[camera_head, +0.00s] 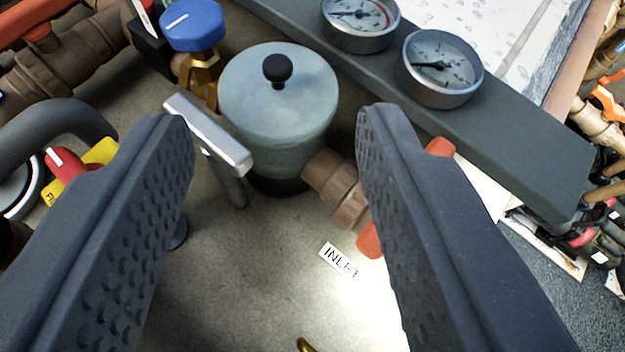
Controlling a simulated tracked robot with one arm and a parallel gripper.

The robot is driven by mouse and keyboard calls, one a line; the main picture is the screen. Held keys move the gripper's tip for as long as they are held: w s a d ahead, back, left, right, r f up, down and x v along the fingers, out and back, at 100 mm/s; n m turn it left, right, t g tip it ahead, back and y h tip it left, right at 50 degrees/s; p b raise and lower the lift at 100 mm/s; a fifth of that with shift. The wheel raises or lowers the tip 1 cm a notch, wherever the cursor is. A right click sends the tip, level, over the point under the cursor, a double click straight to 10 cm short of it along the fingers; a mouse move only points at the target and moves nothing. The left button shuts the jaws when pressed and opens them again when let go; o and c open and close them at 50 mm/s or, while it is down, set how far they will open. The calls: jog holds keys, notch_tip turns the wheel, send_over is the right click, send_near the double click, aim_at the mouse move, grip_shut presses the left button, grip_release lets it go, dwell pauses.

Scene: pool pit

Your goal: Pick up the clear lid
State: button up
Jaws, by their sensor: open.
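The clear lid (305,87) is a pale, bluish translucent round cover with a black knob (278,68) on top. It sits upright on a pot-like housing (293,158) with a dark base, in the upper middle of the view. My gripper (277,118) is open, with its two dark, dimpled fingers reaching in from the lower left and lower right. The fingers point toward the housing, with the lid and knob showing beyond and between their tips. Nothing is between the fingers. I cannot tell how far the tips are from the lid.
A silver T-handle (208,135) stands close left of the housing. A blue knob on a brass valve (193,25) is at upper left. A grey panel with two gauges (440,68) runs behind at right. A brown pipe fitting (337,186) leaves the housing near an INLET label (339,260).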

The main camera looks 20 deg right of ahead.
notch_tip(320, 180, down, 3)
send_near(278, 66)
jog(key=a+f+x, duration=0.1)
jog(key=x, duration=0.3)
jog(key=shift+w+d+r+y, duration=0.2)
jog(key=shift+w+d+y, duration=0.25)
jog(key=shift+d, duration=0.15)
jog(key=x, duration=0.2)
jog(key=shift+w+d+f+b, duration=0.15)
jog(key=shift+w+f+b, duration=0.05)
jog(key=shift+w+b, duration=0.15)
jog(key=shift+w+f, duration=0.15)
jog(key=shift+w, duration=0.4)
grip_shut()
